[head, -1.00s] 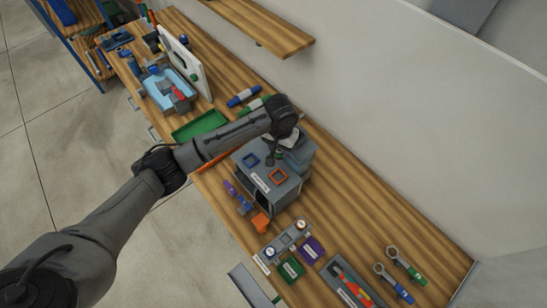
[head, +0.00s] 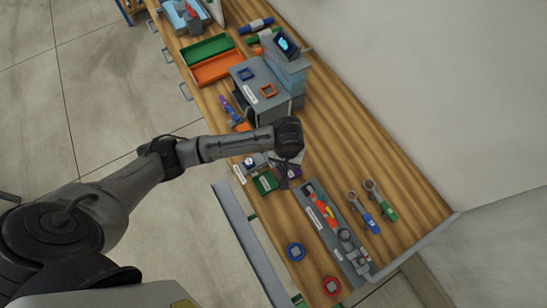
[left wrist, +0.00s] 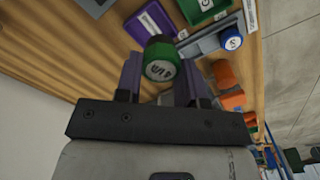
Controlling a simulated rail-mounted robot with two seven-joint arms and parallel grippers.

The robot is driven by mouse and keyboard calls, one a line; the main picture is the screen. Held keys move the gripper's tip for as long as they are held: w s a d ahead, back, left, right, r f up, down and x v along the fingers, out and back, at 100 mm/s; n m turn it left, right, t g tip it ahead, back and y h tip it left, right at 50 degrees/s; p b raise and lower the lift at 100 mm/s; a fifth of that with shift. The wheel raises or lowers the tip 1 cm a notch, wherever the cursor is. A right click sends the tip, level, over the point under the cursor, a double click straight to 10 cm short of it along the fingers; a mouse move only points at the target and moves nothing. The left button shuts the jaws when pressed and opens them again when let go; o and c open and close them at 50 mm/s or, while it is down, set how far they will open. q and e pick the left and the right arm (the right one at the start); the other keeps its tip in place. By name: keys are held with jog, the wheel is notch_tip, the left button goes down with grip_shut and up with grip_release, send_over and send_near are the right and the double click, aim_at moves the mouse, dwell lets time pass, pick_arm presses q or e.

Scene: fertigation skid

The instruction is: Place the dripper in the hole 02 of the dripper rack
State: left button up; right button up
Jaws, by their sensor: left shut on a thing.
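My left gripper (left wrist: 158,62) is shut on a dripper (left wrist: 161,63) with a green ribbed rim and a pale marked face, between its two fingers in the left wrist view. The grey dripper rack (left wrist: 203,44) lies just beyond the held dripper, with a blue-rimmed dripper (left wrist: 231,40) at its right end. In the head view the rack (head: 245,167) is partly covered by my left wrist, and the fingertips are hidden too. Hole 02 cannot be made out. My right gripper is not in view.
A green tray (head: 265,183) and a purple tray (left wrist: 150,22) lie beside the rack. A grey box-shaped unit (head: 265,100) stands farther back. A tool tray (head: 318,208) and two ring-ended tools (head: 364,207) lie to the right.

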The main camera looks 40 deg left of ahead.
pick_arm(q)
jog(key=shift+s+a+f, duration=0.1)
jog(key=shift+s+f, duration=0.05)
jog(key=shift+f, duration=0.2)
jog(key=w+a+f, duration=0.1)
jog(key=a+f, duration=0.1)
jog(key=a, duration=0.1)
jog(key=w+a+f, duration=0.1)
jog(key=a+f, duration=0.1)
jog(key=a, duration=0.2)
jog(key=w+a+f, duration=0.1)
jog(key=a+f, duration=0.1)
jog(key=a, duration=0.1)
jog(key=shift+w+a+f+b, duration=0.2)
jog(key=shift+w+f+b, duration=0.05)
jog(key=shift+w+b, duration=0.1)
jog(key=shift+f, duration=2)
jog(key=shift+f, duration=0.1)
jog(key=o, duration=0.9)
